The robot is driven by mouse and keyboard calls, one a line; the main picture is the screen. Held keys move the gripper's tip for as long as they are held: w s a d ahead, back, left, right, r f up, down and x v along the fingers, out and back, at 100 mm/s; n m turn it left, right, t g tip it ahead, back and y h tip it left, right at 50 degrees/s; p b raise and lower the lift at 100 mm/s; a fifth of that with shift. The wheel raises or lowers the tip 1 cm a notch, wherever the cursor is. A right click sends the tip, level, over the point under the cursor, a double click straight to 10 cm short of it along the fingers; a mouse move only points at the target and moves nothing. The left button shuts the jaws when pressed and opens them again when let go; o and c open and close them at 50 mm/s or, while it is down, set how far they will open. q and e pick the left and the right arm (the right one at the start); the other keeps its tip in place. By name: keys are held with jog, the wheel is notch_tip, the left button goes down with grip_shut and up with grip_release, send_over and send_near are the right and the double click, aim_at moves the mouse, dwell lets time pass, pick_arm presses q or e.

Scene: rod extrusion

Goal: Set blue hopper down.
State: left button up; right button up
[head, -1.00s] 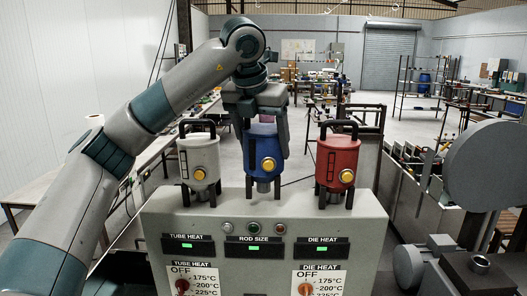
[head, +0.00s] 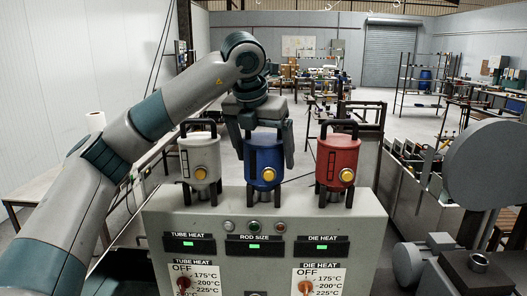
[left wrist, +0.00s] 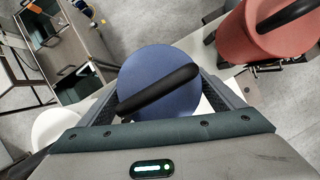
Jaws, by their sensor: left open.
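The blue hopper (head: 264,172), with a black handle and a yellow round knob, stands upright on top of the grey machine (head: 350,205), between the white and red hoppers. My left gripper (head: 264,150) is open above it, with one finger on each side of its body. In the left wrist view the blue lid (left wrist: 160,75) and its black handle lie between the spread fingers (left wrist: 163,100). Whether a finger still touches the hopper I cannot tell. My right gripper is not in view.
The white hopper (head: 200,160) stands close on the left and the red hopper (head: 337,160) on the right, both on the machine top. The front panel has dials and green displays. Large grey machine parts (head: 485,165) stand at the far right.

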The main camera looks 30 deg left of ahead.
pick_arm(q)
jog(key=shift+r, duration=0.15)
jog(key=shift+s+r, duration=0.1)
jog(key=shift+r, duration=0.15)
jog(key=b+v, duration=0.2)
jog(key=v, duration=0.9)
jog(key=shift+r, duration=0.2)
jog(key=shift+f, duration=0.1)
dwell(0.4)
